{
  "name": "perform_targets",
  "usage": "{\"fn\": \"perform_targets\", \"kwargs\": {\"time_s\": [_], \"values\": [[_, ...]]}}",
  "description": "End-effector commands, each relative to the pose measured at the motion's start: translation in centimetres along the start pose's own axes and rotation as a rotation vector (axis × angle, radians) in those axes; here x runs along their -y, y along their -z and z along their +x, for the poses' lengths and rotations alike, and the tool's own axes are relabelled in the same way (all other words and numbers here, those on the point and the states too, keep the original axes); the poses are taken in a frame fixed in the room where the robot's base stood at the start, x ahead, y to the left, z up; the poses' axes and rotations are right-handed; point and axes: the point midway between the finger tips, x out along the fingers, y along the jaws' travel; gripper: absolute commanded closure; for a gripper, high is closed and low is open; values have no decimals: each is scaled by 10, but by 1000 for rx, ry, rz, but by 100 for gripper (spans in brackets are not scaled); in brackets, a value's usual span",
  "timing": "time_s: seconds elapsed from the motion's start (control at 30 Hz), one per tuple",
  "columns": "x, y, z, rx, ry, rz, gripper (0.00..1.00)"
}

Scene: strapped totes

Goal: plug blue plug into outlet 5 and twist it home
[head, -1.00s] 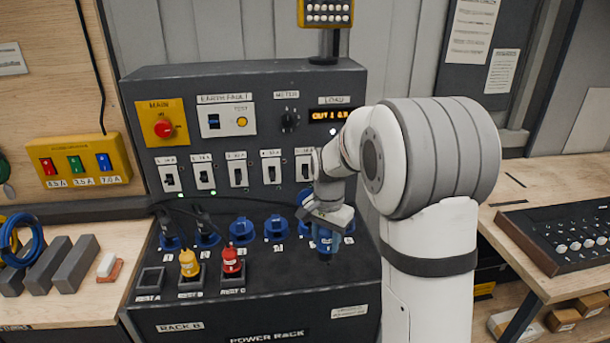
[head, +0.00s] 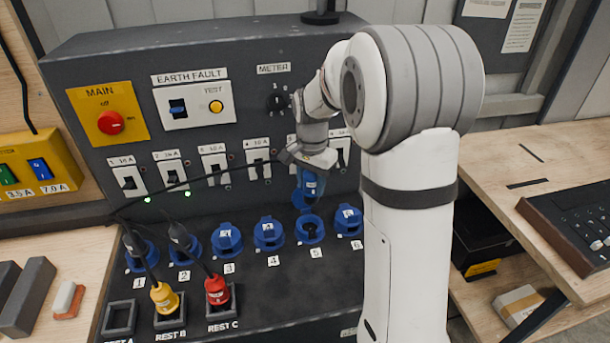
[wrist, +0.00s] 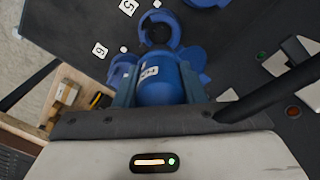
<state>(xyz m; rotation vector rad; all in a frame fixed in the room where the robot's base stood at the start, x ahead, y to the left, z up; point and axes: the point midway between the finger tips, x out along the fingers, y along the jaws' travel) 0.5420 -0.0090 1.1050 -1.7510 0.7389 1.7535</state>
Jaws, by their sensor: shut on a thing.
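My gripper (head: 309,172) is shut on the blue plug (head: 311,186), which hangs below it, roughly upright, at outlet 5 (head: 310,231). The plug appears just above and behind the outlet's ring in the head view; the exact gap is hard to tell. Outlet 5 shows a blue ring with a dark socket, its lid apparently raised behind. In the wrist view the plug (wrist: 160,88) sits between the fingers, and outlet 5's ring (wrist: 159,28) lies just beyond its end, beside the 5 label. The plug's lower end is partly hidden there.
Outlet 4 (head: 268,234) and outlet 6 (head: 348,220) flank outlet 5 closely. Black plugs with cables stand in outlets 1 and 2. A yellow plug (head: 164,298) and a red plug (head: 217,290) stand in rests B and C. Rest A (head: 118,318) is empty.

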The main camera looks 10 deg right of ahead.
Motion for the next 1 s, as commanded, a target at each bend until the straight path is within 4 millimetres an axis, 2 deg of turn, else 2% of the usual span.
{"fn": "perform_targets", "kwargs": {"time_s": [0.27, 1.0], "values": [[2, -2, 15, 1, -1, -6, 90], [3, -3, 72, 0, 0, -8, 90]]}}
